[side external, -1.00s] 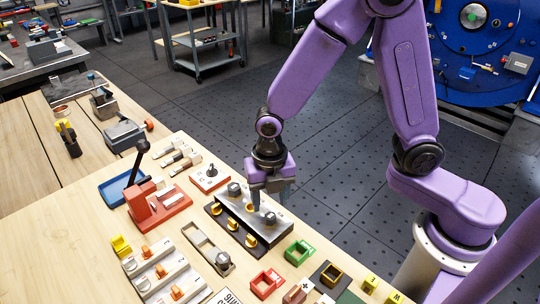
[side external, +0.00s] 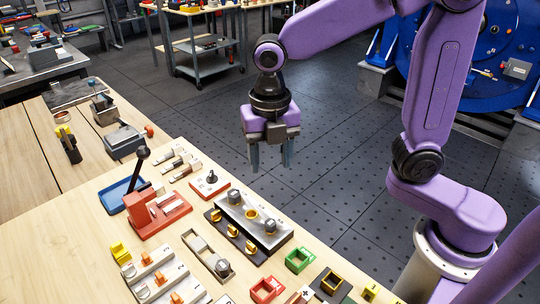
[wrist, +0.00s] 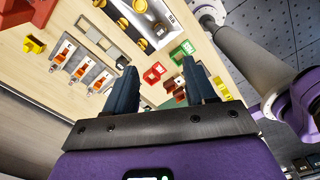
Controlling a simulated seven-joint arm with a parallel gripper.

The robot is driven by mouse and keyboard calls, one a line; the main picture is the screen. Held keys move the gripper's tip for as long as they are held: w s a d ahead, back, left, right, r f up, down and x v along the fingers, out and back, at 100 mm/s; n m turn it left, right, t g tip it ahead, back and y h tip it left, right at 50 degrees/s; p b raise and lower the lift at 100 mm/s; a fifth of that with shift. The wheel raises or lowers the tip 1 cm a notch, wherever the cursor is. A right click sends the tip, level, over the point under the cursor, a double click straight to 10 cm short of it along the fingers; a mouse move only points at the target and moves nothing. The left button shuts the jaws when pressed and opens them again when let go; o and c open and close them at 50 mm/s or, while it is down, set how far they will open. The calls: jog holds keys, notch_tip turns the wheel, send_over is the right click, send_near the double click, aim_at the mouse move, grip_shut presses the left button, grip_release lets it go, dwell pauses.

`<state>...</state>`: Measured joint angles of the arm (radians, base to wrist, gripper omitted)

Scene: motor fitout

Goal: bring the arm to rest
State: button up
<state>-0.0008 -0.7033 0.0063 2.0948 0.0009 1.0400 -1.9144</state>
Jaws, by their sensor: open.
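My gripper (side external: 269,158) hangs in the air above the back edge of the bench, fingers pointing down. Its two fingers are apart with nothing between them; they also show spread and empty in the wrist view (wrist: 160,88). Below it on the bench is a metal block (side external: 253,220) with two grey knobs on top and an open brass-rimmed hole between them. A black strip with several yellow pegs (side external: 233,231) lies along the near side of the block. My gripper touches none of these.
A green square frame (side external: 299,256), a red frame (side external: 266,289) and a grey slotted holder (side external: 208,255) lie nearby. A row of switches (side external: 155,274) is at front. Open floor lies behind the bench.

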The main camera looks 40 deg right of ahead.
jog(key=s+d+f+m, duration=0.1)
jog(key=s+d+m, duration=0.5)
jog(key=s+m, duration=0.2)
jog(key=s+d+f+m, duration=0.2)
jog(key=s+d+m, duration=0.4)
jog(key=s+m, duration=0.3)
jog(key=shift+s+d, duration=0.2)
jog(key=shift+s, duration=0.3)
jog(key=shift+w+a+r, duration=0.1)
jog(key=shift+c, duration=0.2)
dwell(0.9)
